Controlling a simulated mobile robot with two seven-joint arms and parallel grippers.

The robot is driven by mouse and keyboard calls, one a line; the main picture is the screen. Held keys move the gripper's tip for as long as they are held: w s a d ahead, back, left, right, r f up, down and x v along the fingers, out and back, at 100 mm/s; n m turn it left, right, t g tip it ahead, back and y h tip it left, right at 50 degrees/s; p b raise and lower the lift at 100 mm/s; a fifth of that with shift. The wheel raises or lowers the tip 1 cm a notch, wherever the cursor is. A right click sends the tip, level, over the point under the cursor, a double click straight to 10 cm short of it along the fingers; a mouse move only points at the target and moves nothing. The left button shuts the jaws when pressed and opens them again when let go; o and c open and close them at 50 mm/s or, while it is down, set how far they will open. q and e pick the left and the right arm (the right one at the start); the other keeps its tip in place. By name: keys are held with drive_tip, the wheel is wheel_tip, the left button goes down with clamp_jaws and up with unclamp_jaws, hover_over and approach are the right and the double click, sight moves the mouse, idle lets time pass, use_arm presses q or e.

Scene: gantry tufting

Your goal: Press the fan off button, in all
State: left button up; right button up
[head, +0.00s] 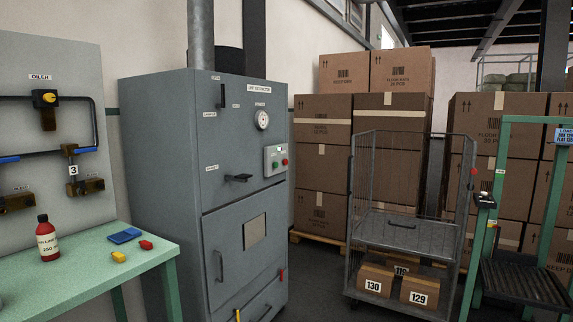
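The grey lint extractor cabinet (165,170) stands left of centre in the head view. A small pale control box (272,152) sits on the upper right of its front. The box has a green button (275,165) and, at its right edge, a red button (284,162). Their labels are too small to read, so I cannot confirm which is fan off. A small green display or light shows at the top of the box. Neither of my grippers is in view.
A round gauge (262,120), a black lever (238,178) and a door handle (219,266) are on the cabinet's front. A green table (90,268) with a red bottle (46,238) stands at left. A wire cage trolley (408,233) with numbered boxes stands right of the cabinet.

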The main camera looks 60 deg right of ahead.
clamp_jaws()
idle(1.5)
